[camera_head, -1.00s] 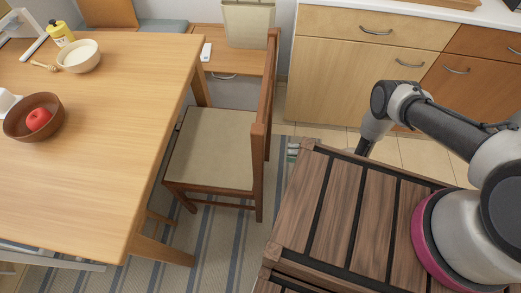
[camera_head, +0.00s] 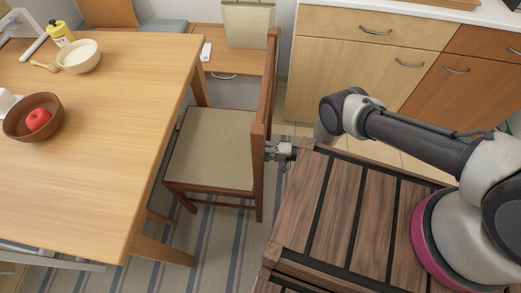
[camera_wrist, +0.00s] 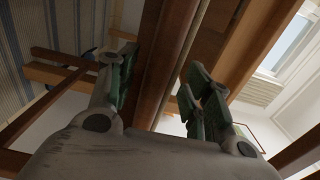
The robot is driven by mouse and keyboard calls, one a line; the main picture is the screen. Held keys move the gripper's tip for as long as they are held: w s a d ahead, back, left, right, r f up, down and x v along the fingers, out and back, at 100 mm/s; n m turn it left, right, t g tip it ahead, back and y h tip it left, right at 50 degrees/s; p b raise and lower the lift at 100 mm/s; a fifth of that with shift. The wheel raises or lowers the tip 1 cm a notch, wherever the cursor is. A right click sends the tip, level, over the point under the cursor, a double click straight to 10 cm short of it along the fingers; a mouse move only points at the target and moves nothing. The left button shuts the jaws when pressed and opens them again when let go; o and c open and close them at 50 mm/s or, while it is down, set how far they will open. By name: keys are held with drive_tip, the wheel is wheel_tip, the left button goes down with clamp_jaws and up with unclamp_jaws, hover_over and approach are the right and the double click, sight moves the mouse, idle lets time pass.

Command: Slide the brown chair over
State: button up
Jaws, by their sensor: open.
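The brown chair (camera_head: 212,148) has a wooden frame and a beige seat. It stands upright beside the table, with its backrest on the right side. My gripper (camera_head: 272,151) is at the right side of the backrest, low, near seat height. In the wrist view my gripper (camera_wrist: 158,88) has its fingers spread apart, with a brown wooden chair part (camera_wrist: 155,62) running between and beyond them. I cannot tell whether the fingers touch the wood.
The wooden table (camera_head: 110,140) is close on the chair's left, holding a brown bowl (camera_head: 18,122) with a red apple, a white bowl (camera_head: 78,58) and a yellow bottle (camera_head: 60,33). Cabinets (camera_head: 365,65) stand behind. A striped rug (camera_head: 215,235) lies under the chair.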

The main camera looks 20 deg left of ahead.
clamp_jaws()
idle(0.4)
idle(0.4)
